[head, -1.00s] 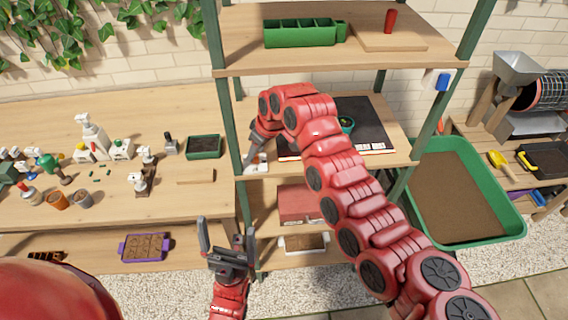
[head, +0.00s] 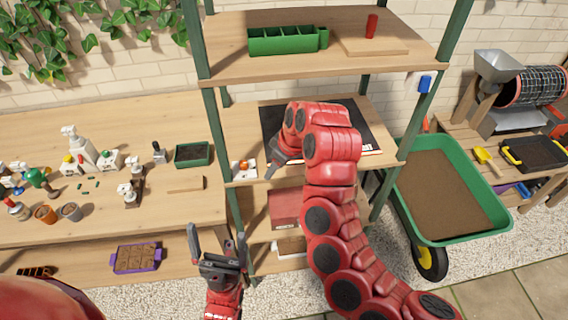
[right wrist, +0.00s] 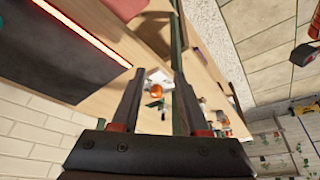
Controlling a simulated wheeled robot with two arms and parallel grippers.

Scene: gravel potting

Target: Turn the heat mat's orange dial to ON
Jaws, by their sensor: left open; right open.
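The black heat mat (head: 272,120) lies on the middle shelf, partly hidden by my right arm; in the right wrist view the mat (right wrist: 60,50) has a bright orange-white strip along its edge. The orange dial (head: 242,166) sits on a small white box left of the mat; the dial (right wrist: 157,90) also shows between the fingers in the right wrist view. Its setting is too small to read. My right gripper (head: 272,172) is open and empty, right of the box, apart from the dial. My left gripper (head: 216,242) is open and empty, low in front of the shelf.
The green shelf post (head: 218,140) stands just left of the box. A green divided tray (head: 285,40) is on the shelf above. A workbench (head: 100,215) with bottles and pots is at left. A green wheelbarrow (head: 497,220) stands at right.

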